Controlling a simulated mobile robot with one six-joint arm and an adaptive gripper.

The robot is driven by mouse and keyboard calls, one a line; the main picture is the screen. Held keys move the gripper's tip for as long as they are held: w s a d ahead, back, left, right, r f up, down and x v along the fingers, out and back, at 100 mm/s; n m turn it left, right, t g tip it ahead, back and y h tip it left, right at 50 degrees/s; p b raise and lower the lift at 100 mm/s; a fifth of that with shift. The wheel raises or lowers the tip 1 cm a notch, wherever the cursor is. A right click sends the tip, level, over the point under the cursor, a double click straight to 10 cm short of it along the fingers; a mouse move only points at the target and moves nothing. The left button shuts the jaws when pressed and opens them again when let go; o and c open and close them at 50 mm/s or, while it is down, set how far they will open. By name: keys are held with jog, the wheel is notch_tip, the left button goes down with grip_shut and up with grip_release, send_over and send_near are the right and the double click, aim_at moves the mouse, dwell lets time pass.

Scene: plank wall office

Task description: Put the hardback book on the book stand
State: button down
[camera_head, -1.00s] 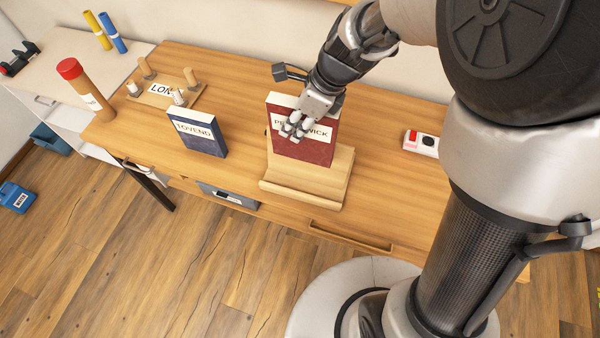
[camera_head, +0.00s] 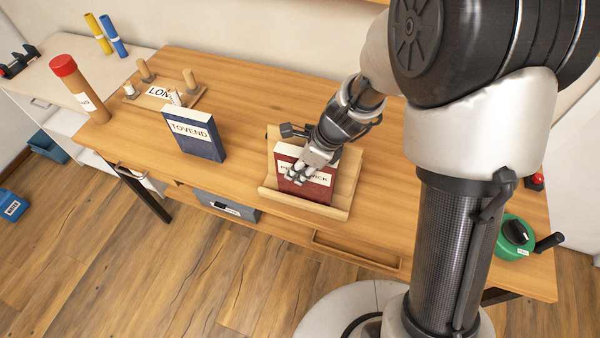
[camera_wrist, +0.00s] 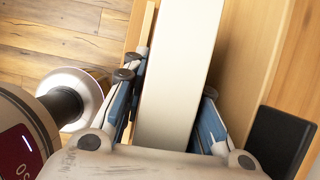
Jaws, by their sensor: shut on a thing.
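A red hardback book (camera_head: 318,190) with a white label leans back on the wooden book stand (camera_head: 349,180), its lower edge down at the stand's front ledge. My gripper (camera_head: 302,172) is shut on the book's upper part, with fingers over the front cover. In the wrist view the book's pale page edge (camera_wrist: 180,80) runs between the two fingers of my gripper (camera_wrist: 172,110). The stand's wood (camera_wrist: 252,60) shows beside it. Whether the book's lower edge touches the ledge, I cannot tell.
A blue book (camera_head: 194,135) stands upright left of the stand. A green round object (camera_head: 514,238) sits at the table's right end. Bare tabletop lies between the blue book and the stand.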

jog(key=shift+f, duration=0.4)
jog(key=shift+f, duration=0.2)
jog(key=c, duration=1.6)
grip_release()
jog(key=shift+o, duration=0.2)
jog(key=shift+r, duration=0.15)
